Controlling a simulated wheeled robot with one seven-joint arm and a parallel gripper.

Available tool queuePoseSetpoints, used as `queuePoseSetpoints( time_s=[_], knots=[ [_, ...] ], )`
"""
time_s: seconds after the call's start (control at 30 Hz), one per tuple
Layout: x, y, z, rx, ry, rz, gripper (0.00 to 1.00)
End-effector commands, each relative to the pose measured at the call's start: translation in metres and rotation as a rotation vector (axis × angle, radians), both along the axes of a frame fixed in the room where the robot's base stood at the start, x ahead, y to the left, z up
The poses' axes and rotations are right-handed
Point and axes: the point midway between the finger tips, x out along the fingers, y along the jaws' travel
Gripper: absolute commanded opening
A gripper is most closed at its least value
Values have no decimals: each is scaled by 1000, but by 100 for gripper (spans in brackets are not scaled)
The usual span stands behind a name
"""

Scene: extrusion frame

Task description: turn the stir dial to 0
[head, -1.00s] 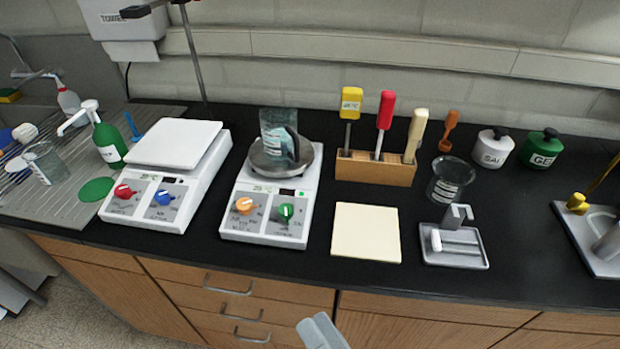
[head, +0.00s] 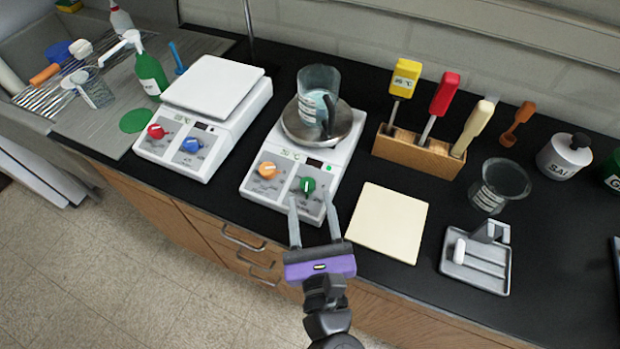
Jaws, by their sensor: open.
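A white hotplate (head: 330,170) with a round grey plate stands in the middle of the bench. On its sloped front are an orange dial (head: 267,170) at the left and a green dial (head: 307,185) at the right. Their printed labels are too small to read, so I cannot tell which one is the stir dial. The green dial's white pointer mark points roughly away from me. My gripper (head: 310,198) is open and empty, its fingertips near the green dial, one toward each side of it. I cannot tell whether they touch the panel.
A glass beaker (head: 318,92) with a dark handle stands on the round plate. A second white device (head: 215,100) with red and blue dials stands to the left. A cream pad (head: 388,222) and a grey tray (head: 475,262) lie to the right.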

Motion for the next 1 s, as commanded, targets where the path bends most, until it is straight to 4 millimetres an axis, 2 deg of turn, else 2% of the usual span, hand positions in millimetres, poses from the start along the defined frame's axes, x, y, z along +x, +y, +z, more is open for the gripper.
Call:
queuePoseSetpoints(
  time_s=[0.1,0.3,0.43,0.7,0.93,1.0],
  knots=[
    [20,4,2,-1,-1,0,48],
    [43,9,1,-2,0,1,48],
    [50,10,1,-2,-1,0,48],
    [51,10,0,-3,0,1,48],
    [51,10,0,-3,-1,0,3],
    [51,10,0,-4,-1,0,0]
  ],
)
